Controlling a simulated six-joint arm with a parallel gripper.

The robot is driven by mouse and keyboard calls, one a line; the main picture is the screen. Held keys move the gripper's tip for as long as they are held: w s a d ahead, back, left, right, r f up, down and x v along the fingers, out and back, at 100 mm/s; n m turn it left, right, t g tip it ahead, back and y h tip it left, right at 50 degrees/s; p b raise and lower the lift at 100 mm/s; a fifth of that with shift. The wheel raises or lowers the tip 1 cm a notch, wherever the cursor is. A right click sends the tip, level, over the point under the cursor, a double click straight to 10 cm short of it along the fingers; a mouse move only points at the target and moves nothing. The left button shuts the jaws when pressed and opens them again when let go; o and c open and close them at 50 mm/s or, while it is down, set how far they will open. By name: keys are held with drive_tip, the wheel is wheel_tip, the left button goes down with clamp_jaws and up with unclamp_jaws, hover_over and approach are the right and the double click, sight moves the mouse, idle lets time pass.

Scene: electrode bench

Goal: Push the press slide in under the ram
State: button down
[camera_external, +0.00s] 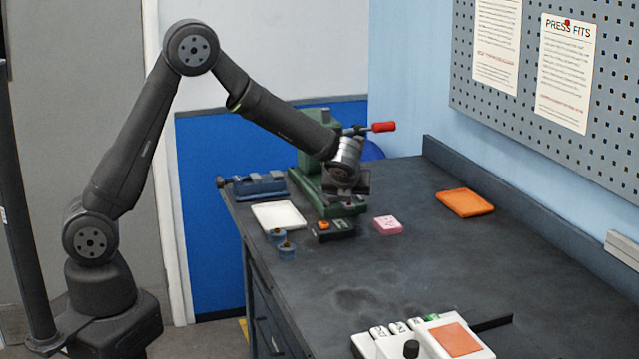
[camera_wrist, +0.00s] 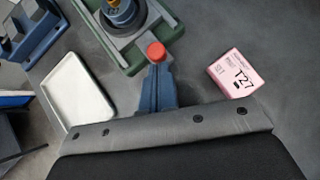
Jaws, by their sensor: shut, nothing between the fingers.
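The green press (camera_external: 312,152) stands at the back of the bench, with a red-handled lever at its upper right. In the wrist view its green base (camera_wrist: 172,30) carries the grey slide (camera_wrist: 137,44), with a blue round piece (camera_wrist: 121,14) on it. A red knob (camera_wrist: 156,51) is at the slide's near end. My gripper (camera_wrist: 157,68) is shut and empty, its fingertips right at the knob; I cannot tell whether they touch. In the external view my gripper (camera_external: 347,196) is low over the front of the press base. The ram is hidden behind my arm there.
A white tray (camera_wrist: 77,90) lies left of my gripper and a pink box (camera_wrist: 236,74) lies right. A blue vise (camera_external: 260,186), blue cylinders (camera_external: 287,251) and a dark block with an orange top (camera_external: 333,230) are nearby.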

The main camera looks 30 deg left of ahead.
drive_tip(key=w+a, duration=0.6)
drive_tip(key=shift+w+a+r, duration=0.1)
drive_tip(key=shift+w+a, duration=0.2)
drive_tip(key=shift+a, duration=0.05)
drive_tip(key=s, duration=0.1)
drive_tip(key=s+d, duration=0.1)
drive_tip(key=s, duration=0.1)
drive_tip(key=s+d, duration=0.1)
drive_tip(key=shift+s+r, duration=0.25)
drive_tip(key=shift+s, duration=0.05)
drive_tip(key=v, duration=0.9)
drive_tip(key=shift+s+r, duration=0.1)
drive_tip(key=shift+r, duration=0.05)
